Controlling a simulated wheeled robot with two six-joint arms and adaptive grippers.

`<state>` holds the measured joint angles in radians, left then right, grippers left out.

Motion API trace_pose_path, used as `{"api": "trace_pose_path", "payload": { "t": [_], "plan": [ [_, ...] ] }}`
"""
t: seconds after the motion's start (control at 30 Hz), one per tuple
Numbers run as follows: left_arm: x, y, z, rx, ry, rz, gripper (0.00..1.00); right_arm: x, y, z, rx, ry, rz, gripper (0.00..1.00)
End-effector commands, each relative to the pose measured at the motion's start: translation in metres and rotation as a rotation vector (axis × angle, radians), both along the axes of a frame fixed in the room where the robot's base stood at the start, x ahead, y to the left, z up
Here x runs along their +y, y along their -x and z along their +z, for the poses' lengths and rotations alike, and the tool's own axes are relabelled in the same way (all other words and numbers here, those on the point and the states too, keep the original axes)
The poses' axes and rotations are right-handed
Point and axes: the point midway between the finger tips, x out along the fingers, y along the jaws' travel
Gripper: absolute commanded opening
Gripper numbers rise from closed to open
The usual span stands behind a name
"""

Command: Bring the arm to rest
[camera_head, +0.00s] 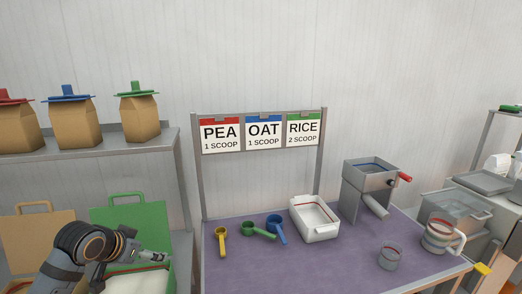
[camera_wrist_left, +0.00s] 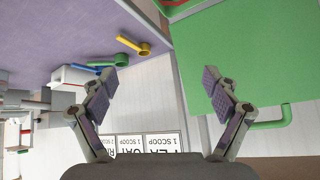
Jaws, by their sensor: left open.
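My left gripper (camera_head: 150,256) is at the lower left of the head view, in front of the green panel with a handle (camera_head: 128,222). In the left wrist view my left gripper (camera_wrist_left: 161,86) has its two fingers wide apart with nothing between them. The green panel (camera_wrist_left: 235,70) fills the right of that view, beside the right-hand finger. The yellow scoop (camera_wrist_left: 133,45) and green scoop (camera_wrist_left: 108,62) show beyond the left-hand finger. My right gripper is in neither view.
The purple table (camera_head: 240,275) holds yellow (camera_head: 221,240), green (camera_head: 258,231) and blue (camera_head: 276,229) scoops, a white tray (camera_head: 318,232), a grey hand-cranked machine (camera_head: 366,190), a cup (camera_head: 390,258) and a jug (camera_head: 440,237). Paper bags (camera_head: 75,123) stand on the left shelf (camera_head: 155,143).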

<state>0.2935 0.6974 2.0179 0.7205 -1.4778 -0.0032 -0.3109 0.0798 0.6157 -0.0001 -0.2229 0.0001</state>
Motion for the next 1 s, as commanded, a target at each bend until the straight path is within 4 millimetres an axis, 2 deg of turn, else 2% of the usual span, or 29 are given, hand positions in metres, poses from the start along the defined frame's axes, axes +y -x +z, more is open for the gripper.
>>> {"api": "trace_pose_path", "payload": {
  "t": [0.03,0.1,0.23,0.4,0.7,0.8,1.0],
  "plan": [
    [-0.021,0.023,-0.041,0.053,0.001,-0.007,0.88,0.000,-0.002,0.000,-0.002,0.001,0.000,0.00],
    [-0.040,0.054,-0.083,0.107,-0.008,0.004,0.88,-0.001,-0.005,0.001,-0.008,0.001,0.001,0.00],
    [-0.063,0.110,-0.133,0.190,-0.017,0.042,0.88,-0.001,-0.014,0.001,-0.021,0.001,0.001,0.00],
    [-0.075,0.172,-0.168,0.274,-0.027,0.113,0.88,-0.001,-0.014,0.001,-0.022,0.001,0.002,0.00],
    [-0.075,0.264,-0.192,0.404,-0.055,0.256,0.88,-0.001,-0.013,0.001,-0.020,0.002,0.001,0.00],
    [-0.071,0.251,-0.226,0.412,-0.060,0.253,0.88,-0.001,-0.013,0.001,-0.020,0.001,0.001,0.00],
    [-0.064,0.244,-0.295,0.438,-0.061,0.259,0.88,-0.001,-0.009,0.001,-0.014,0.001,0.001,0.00]
  ]
}}
